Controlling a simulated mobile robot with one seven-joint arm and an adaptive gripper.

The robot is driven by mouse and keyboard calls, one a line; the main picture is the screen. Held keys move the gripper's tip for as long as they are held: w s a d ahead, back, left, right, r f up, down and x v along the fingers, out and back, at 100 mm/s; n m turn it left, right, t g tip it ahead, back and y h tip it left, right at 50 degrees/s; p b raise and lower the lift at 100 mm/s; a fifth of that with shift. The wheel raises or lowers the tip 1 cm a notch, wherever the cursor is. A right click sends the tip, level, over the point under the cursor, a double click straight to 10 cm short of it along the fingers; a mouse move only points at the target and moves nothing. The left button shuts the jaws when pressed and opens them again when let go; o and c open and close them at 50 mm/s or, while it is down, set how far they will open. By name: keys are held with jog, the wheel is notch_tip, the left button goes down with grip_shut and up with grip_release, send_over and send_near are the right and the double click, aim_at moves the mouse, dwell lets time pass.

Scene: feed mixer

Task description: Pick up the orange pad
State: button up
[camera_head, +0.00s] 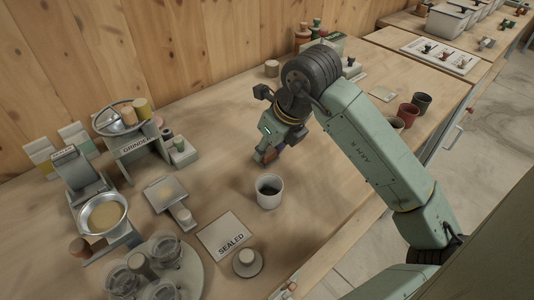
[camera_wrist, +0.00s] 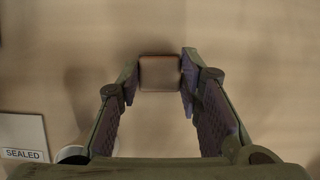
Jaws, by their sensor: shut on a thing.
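The orange pad (camera_wrist: 160,73) shows in the wrist view as a small squarish block with a dark, orange-brown rim, between my fingertips. My gripper (camera_wrist: 160,78) is shut on it, one finger on each side. In the head view my gripper (camera_head: 266,155) points down over the table, behind the grey cup, and a bit of orange-brown shows at its fingers. I cannot tell whether the pad touches the table.
A grey cup (camera_head: 269,192) stands just in front of my gripper. A card marked SEALED (camera_head: 224,236) lies nearer. The grinder (camera_head: 135,143), a metal bowl (camera_head: 103,215) and a round tray of jars (camera_head: 190,268) stand left. Dark red cups (camera_head: 408,114) stand right.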

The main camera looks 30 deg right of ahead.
aim_at(269, 152)
jog(key=shift+c, duration=0.3)
notch_tip(269, 152, up, 10)
jog(key=b, duration=0.2)
jog(key=o, duration=0.5)
jog(key=c, duration=0.5)
